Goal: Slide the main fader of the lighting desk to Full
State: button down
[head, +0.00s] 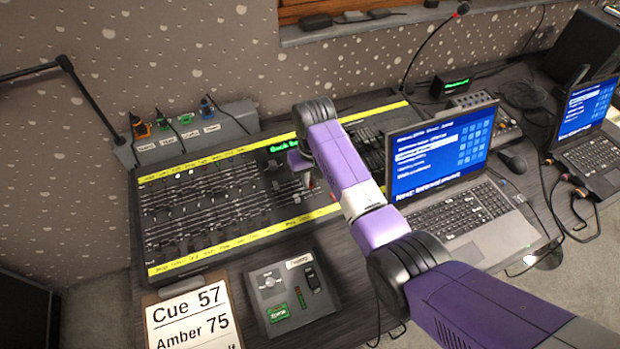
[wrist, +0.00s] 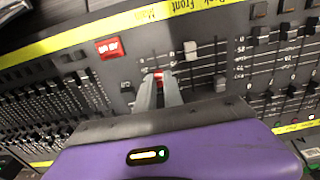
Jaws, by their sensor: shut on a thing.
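The lighting desk (head: 215,205) is a wide black panel with yellow label strips and many faders. In the wrist view, the two grey fingers of my gripper (wrist: 160,80) are closed around a small red fader cap (wrist: 159,74), probably the main fader's. The label strip (wrist: 155,12) above this section reads Main, Back and Front. The fingers hide most of the cap and the lower part of its slot. In the head view, my gripper (head: 301,168) is over the middle of the desk, partly hidden by my arm.
White-capped (wrist: 190,48) and grey-capped (wrist: 220,82) faders stand just right of my fingers. A red button (wrist: 114,47) is to the upper left. In the head view, an open laptop (head: 440,155) stands right of my arm, and a small control box (head: 288,290) sits in front.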

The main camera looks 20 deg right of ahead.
jog(key=shift+w+b, duration=1.35)
jog(key=shift+w, duration=0.15)
jog(key=shift+r, duration=0.15)
jog(key=c, duration=1.7)
grip_release()
jog(key=shift+r+p, duration=1.3)
jog(key=shift+p, duration=0.1)
jog(key=shift+s+r+b, duration=0.2)
jog(key=shift+r, duration=1.75)
jog(key=shift+s+r+b, duration=0.15)
jog(key=shift+s+r, duration=0.05)
jog(key=shift+r, duration=1.7)
